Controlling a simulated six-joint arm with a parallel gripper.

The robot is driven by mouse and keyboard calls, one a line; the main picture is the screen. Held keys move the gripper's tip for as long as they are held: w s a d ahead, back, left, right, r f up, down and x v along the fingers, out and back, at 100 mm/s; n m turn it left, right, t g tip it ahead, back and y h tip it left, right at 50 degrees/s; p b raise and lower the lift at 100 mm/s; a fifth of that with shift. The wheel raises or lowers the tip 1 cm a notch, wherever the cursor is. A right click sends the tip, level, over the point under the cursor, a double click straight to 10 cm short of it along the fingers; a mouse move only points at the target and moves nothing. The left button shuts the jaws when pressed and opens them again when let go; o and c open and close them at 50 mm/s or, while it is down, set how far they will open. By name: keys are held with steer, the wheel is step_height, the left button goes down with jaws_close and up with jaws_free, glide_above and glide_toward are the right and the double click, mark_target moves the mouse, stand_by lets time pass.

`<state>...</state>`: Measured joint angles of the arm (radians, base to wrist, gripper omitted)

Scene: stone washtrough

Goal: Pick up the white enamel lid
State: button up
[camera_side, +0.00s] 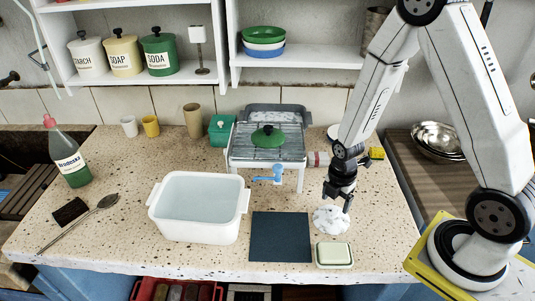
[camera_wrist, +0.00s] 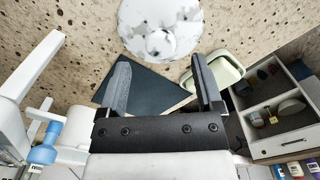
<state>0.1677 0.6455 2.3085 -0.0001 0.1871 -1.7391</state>
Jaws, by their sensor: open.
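The white enamel lid (camera_side: 331,221) lies on the speckled stone counter near its front edge, with grey mottling on its white surface. In the wrist view the lid (camera_wrist: 185,32) shows as a disc with a round knob, cut off by the top edge. My gripper (camera_side: 337,207) is close above the lid in the side view, pointing down. In the wrist view my gripper (camera_wrist: 160,75) has its two fingers wide apart, with nothing between them. The lid's knob lies beyond the fingertips there. Whether the fingers touch the lid cannot be told.
A dark blue mat (camera_side: 280,238) lies left of the lid and a soap dish (camera_side: 333,256) in front. A white basin (camera_side: 199,236) stands further left. Behind is a white-legged stand (camera_side: 265,158) bearing a green lid (camera_side: 268,138). Free counter lies right of the lid.

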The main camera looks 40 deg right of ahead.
mark_target(333, 211)
steer(key=shift+f, duration=0.1)
steer(key=shift+f, duration=2.5)
jaws_close()
